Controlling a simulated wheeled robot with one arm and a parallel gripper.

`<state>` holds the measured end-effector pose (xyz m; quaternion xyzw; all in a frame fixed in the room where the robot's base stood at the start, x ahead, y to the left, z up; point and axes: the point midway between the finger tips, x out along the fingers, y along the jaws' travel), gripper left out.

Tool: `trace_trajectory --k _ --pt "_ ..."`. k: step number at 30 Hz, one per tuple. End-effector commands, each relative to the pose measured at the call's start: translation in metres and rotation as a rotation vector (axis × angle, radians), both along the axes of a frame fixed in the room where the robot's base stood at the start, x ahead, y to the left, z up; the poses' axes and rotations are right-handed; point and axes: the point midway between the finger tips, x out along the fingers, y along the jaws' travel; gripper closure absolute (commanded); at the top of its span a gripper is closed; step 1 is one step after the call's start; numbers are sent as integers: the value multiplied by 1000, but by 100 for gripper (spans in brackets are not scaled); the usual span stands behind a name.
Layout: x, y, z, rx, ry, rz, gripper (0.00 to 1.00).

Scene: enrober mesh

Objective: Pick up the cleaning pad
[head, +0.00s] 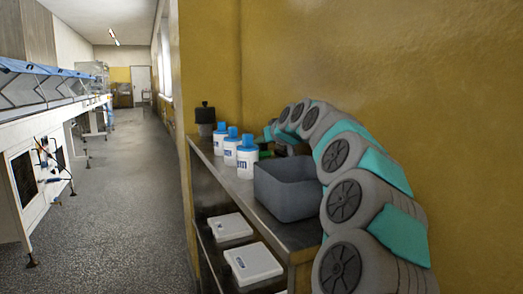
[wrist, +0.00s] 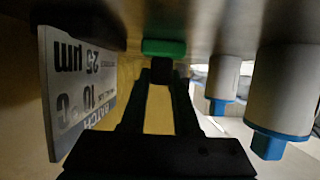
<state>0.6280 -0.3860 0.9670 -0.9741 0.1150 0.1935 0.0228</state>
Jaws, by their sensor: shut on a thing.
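The cleaning pad is a small green block (wrist: 163,47) with a dark grip (wrist: 161,68). The wrist view is upside down, so the counter shows along the top, with the green part at or very near its surface. My gripper (wrist: 161,80) is shut on the dark grip between its fingertips. In the head view a bit of the green pad (head: 265,154) shows behind the white bottles, by the wall. I cannot tell whether the pad touches the counter.
Three white bottles with blue caps (head: 246,160) stand in a row beside the pad. A grey open bin (head: 287,190) stands nearer on the steel counter (head: 208,153). A dark jar (head: 205,115) stands at the far end. A printed batch card (wrist: 78,85) stands close on the other side.

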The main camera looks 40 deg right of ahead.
Motion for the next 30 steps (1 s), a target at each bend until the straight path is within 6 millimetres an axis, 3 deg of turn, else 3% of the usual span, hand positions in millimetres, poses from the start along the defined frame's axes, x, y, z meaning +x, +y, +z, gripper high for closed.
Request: trace_trajectory --k 13,30 --pt "0 0 10 0 0 0 100" --pt "0 -1 81 -1 -3 -2 100"
